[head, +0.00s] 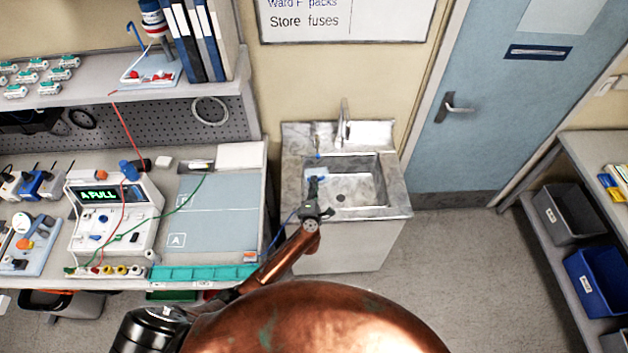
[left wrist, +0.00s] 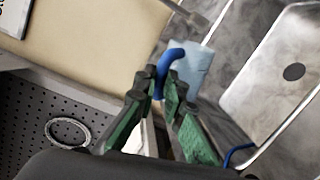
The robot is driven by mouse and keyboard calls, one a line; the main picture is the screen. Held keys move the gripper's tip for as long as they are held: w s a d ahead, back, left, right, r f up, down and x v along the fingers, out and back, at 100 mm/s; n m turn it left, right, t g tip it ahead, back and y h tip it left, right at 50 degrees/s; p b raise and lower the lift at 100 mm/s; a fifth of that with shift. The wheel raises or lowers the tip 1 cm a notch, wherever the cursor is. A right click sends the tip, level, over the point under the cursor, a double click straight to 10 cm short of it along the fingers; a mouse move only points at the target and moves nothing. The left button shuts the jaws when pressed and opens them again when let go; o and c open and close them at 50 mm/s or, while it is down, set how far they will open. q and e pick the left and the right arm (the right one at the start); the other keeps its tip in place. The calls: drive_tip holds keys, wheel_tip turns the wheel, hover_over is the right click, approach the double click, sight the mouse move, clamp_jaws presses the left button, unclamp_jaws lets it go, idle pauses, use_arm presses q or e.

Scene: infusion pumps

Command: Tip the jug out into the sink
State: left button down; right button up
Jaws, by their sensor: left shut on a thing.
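The jug shows in the left wrist view as a pale blue body (left wrist: 195,68) with a darker blue handle (left wrist: 170,56). My left gripper (left wrist: 163,92) is shut on the handle. In the head view the left gripper (head: 314,190) reaches over the left side of the metal sink (head: 368,193), and the jug (head: 318,173) is a small pale blue patch at the basin's left edge. Whether the jug touches the sink, and what it contains, I cannot tell. The sink's basin and dark drain also show in the left wrist view (left wrist: 262,98). My right gripper is out of view.
A workbench (head: 222,212) with a pump (head: 112,208) and cables stands left of the sink. A tap (head: 344,122) rises behind the basin. A blue cable (left wrist: 238,152) runs near the sink's edge. Open floor (head: 450,265) lies to the right, before the door.

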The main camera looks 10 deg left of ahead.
use_arm(q)
wheel_tip(320, 180, down, 7)
drive_tip(key=a+n+t+h+b, duration=0.1)
drive_tip(key=a+n+b, duration=0.1)
drive_tip(key=n+b, duration=1.5)
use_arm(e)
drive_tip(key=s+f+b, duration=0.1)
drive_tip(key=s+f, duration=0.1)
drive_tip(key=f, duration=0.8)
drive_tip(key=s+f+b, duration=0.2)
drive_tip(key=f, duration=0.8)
use_arm(q)
drive_tip(key=r+m+p, duration=0.1)
drive_tip(key=p, duration=0.1)
drive_tip(key=r+m+p, duration=0.1)
drive_tip(key=r+p, duration=0.3)
drive_tip(key=shift+s+r+m, duration=0.1)
drive_tip(key=shift+s+m, duration=0.15)
drive_tip(key=shift+m, duration=0.15)
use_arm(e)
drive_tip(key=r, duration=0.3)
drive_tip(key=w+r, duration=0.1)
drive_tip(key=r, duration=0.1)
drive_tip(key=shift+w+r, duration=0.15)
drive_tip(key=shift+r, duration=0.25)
